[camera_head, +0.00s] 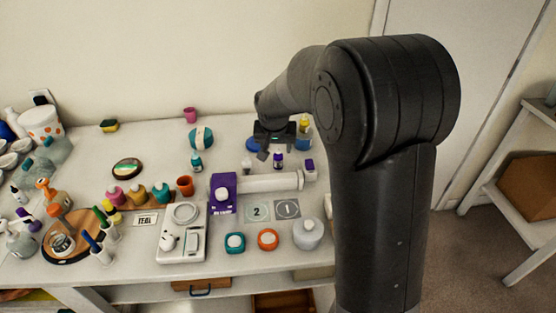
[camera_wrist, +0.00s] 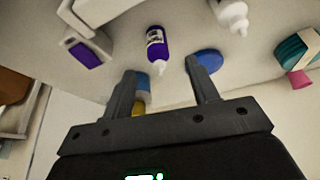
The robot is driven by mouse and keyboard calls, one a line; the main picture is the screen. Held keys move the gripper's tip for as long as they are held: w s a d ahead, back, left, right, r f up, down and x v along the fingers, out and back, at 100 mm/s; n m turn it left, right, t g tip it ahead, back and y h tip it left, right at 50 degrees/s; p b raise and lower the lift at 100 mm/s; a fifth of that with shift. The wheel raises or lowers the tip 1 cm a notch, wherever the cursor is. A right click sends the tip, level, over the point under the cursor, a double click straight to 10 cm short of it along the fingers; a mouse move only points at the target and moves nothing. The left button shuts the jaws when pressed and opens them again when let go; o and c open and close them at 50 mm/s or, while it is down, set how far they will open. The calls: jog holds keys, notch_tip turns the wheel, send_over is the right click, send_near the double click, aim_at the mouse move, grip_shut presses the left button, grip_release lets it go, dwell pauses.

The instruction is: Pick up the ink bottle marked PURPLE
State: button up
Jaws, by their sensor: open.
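A small purple ink bottle (camera_head: 278,160) with a pale label and white nozzle stands on the white table, near the back right. It also shows in the wrist view (camera_wrist: 157,43), beyond the fingertips and roughly between their lines. The label text is too small to read for sure. My gripper (camera_head: 265,153) is over the table beside the bottle, close to it but apart as far as I can tell. In the wrist view the two fingers (camera_wrist: 160,70) are spread with nothing between them.
A white bottle (camera_wrist: 232,14) stands close to the purple one. A purple-faced box (camera_head: 309,168) and a white cylinder (camera_head: 268,183) are nearby. A blue disc (camera_wrist: 208,61) and a blue-and-yellow container (camera_head: 304,127) are by the fingers. The table's left side is crowded.

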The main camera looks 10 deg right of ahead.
aim_at(278, 156)
jog(key=x, duration=0.8)
jog(key=shift+s+d+f, duration=0.1)
jog(key=shift+d+f, duration=0.1)
jog(key=shift+f, duration=0.1)
jog(key=shift+c, duration=0.3)
jog(key=c, duration=1)
jog(key=shift+r, duration=0.15)
